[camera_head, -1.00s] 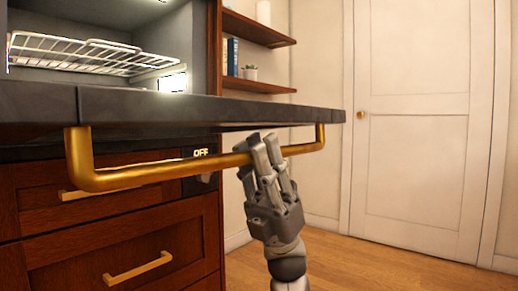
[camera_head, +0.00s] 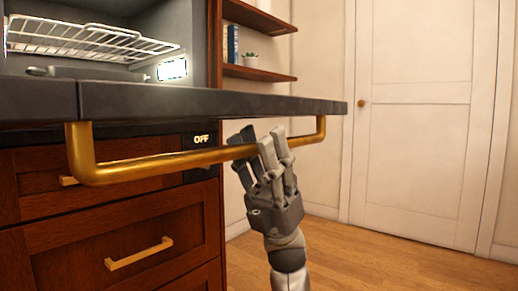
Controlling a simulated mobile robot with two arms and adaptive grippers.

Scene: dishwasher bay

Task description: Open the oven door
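The oven door (camera_head: 200,102) is a dark slab standing out about level from the oven, seen nearly edge-on. Its gold bar handle (camera_head: 150,170) hangs below the slab. The oven cavity (camera_head: 190,25) shows open behind it, with a wire rack (camera_head: 85,38). My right gripper (camera_head: 258,148) is at the right part of the handle, its grey fingers spread on both sides of the bar. It looks open; whether a finger touches the bar is unclear. My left gripper is not in view.
Wooden drawers with gold pulls (camera_head: 139,254) are below the oven door. Wall shelves (camera_head: 258,73) with books and a small plant are behind. A white room door (camera_head: 420,130) stands at the right. The wooden floor (camera_head: 360,262) there is clear.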

